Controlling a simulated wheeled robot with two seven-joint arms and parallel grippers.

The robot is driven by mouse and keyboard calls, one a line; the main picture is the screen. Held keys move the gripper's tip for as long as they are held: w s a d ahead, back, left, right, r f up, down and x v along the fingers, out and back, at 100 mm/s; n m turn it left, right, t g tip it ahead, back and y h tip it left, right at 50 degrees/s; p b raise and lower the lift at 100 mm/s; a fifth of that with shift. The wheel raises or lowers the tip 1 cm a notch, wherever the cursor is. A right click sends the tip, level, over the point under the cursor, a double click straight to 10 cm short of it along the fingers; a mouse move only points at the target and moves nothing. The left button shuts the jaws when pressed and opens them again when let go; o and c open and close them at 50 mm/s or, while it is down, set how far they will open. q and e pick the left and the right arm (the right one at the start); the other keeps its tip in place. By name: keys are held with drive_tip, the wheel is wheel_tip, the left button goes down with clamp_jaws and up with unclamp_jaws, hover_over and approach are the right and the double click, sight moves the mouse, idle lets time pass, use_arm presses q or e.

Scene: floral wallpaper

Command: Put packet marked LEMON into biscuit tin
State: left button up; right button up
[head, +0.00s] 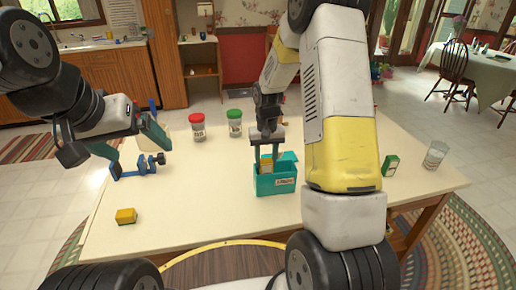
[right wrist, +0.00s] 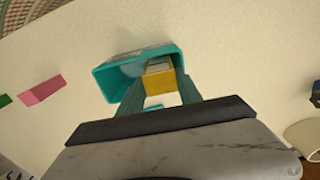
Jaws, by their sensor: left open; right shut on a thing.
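The teal biscuit tin (head: 283,185) stands on the table with its lid raised; the wrist view shows its open mouth (right wrist: 112,80). My right gripper (head: 266,157) points down at the tin's mouth, shut on a yellow packet (head: 266,166). In the wrist view the packet (right wrist: 158,84) sits between the fingertips of the right gripper (right wrist: 163,90), within the tin's rim. I cannot read its marking or tell whether it touches the bottom. My left gripper (head: 112,148) is open and empty above the table's left side.
A blue clamp-like object (head: 138,170) lies under my left gripper. A red-lidded jar (head: 198,128) and green-lidded jar (head: 235,124) stand behind. A green packet (head: 390,166) and a glass (head: 435,155) stand right. A pink block (right wrist: 41,90) shows too.

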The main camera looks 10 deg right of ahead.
sight(266, 168)
drive_tip(key=shift+f, duration=2.05)
drive_tip(key=o, duration=0.9)
drive_tip(key=shift+c, duration=0.2)
drive_tip(key=c, duration=0.4)
drive_tip(key=shift+r, duration=0.1)
drive_tip(key=shift+r, duration=4.4)
